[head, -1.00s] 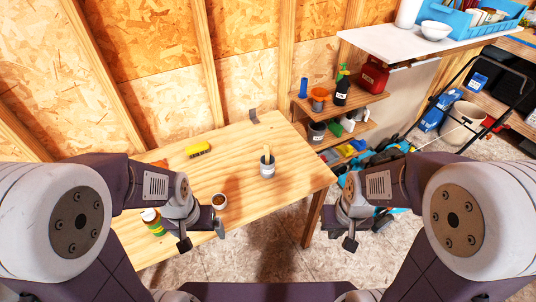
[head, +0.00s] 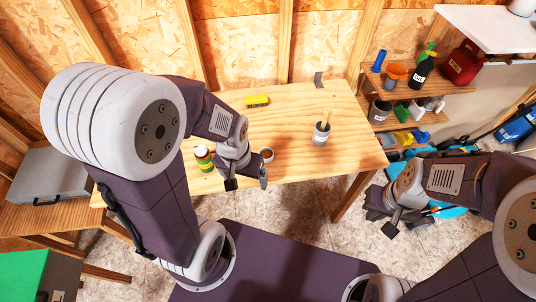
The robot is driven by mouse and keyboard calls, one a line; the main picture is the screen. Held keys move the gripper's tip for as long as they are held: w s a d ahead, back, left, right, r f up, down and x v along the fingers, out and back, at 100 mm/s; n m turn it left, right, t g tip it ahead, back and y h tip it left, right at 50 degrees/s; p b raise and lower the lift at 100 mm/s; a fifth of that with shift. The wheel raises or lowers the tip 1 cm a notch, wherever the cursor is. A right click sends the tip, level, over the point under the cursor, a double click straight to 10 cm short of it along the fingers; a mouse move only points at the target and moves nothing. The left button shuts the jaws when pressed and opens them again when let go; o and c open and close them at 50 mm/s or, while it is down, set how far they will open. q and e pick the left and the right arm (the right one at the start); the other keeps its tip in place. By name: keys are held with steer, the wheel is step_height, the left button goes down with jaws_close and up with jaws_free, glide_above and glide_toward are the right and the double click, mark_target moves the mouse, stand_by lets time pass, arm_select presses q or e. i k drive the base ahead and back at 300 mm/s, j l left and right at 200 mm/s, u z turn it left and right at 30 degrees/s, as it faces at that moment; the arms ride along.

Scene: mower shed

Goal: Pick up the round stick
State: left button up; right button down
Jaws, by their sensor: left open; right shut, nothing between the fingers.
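A round wooden stick (head: 326,116) stands up out of a grey can (head: 321,134) with a dark rim and a pale label, on the right half of the wooden table (head: 290,164). The stick leans slightly and its lower end is hidden inside the can. My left gripper (head: 248,184) is open and empty over the table's front edge, left of and nearer than the can. My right gripper (head: 388,225) is shut and empty, off the table to the right, above the floor.
A yellow block-like item (head: 257,101), a green bottle (head: 204,158) and a small brown-filled cup (head: 267,155) are on the table. A shelf (head: 440,84) with bottles and a red can (head: 464,63) stands right. A grey case (head: 48,177) lies far left.

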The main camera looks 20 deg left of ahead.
mark_target(327, 112)
steer(key=i+l+u, duration=0.5)
steer(key=u, duration=0.2)
steer(key=i+l+u, duration=0.15)
steer(key=l+u, duration=0.2)
steer(key=i+l+u, duration=0.15)
steer(key=l+u, duration=0.2)
steer(key=l, duration=0.1)
